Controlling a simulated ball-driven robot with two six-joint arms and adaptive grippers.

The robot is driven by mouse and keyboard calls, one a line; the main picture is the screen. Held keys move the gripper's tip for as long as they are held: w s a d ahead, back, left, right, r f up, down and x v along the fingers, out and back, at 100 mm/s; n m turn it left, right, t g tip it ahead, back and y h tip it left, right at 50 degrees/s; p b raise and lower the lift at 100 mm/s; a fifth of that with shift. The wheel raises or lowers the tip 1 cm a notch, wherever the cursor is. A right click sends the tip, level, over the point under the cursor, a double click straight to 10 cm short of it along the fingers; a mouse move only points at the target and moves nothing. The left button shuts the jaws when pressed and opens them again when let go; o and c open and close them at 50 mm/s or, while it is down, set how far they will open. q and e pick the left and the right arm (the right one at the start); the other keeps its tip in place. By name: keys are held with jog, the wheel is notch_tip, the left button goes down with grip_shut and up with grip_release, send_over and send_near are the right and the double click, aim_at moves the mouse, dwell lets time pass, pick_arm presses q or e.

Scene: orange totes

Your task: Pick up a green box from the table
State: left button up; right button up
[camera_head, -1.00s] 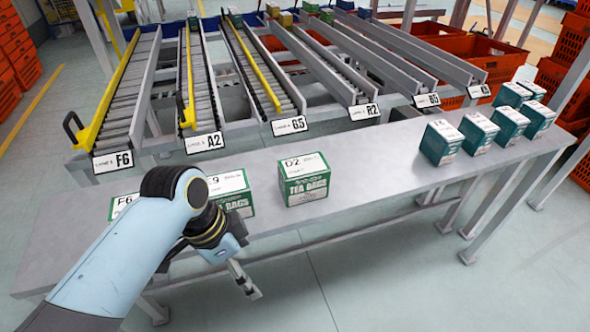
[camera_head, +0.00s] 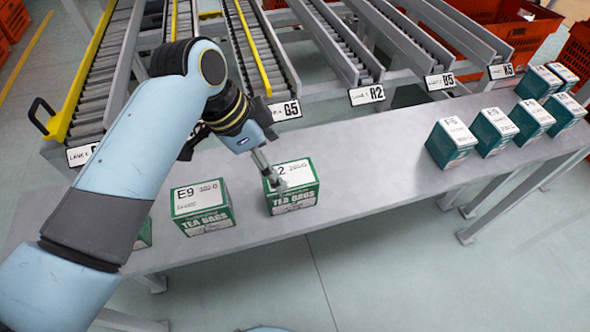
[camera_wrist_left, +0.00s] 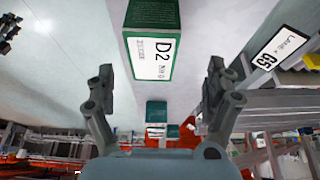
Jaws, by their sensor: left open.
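A green tea bags box labelled D2 (camera_head: 293,202) stands upright on the grey table (camera_head: 345,190). A second green box labelled E9 (camera_head: 204,218) stands left of it, and a third (camera_head: 145,236) is mostly hidden behind my left arm. My left gripper (camera_head: 274,181) reaches in over the top of the D2 box; whether it touches is unclear in the head view. In the left wrist view my left gripper (camera_wrist_left: 160,88) has its two fingers spread apart, with nothing between them. The D2 box (camera_wrist_left: 148,42) shows beyond the fingertips. My right gripper is not in view.
Several teal-green boxes (camera_head: 452,142) stand at the right end of the table. Roller lanes with labels such as G5 (camera_head: 285,110) and R2 (camera_head: 366,95) run behind the table. Orange totes (camera_head: 500,30) stand at the back right. The table between D2 and the right boxes is clear.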

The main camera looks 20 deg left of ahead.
aim_at(282, 174)
pick_arm(q)
jog(key=x, duration=0.3)
jog(key=shift+s+d+f, duration=0.15)
jog(key=shift+s+f, duration=0.1)
jog(key=shift+w+d+f, duration=0.1)
jog(key=shift+f, duration=0.2)
jog(key=x, duration=0.3)
jog(key=shift+s+d+f, duration=0.2)
jog(key=shift+f, duration=0.15)
jog(key=shift+w+d+f, duration=0.15)
jog(key=shift+w+f, duration=0.05)
jog(key=shift+f, duration=0.35)
jog(key=shift+c, duration=1)
jog(key=c, duration=1.1)
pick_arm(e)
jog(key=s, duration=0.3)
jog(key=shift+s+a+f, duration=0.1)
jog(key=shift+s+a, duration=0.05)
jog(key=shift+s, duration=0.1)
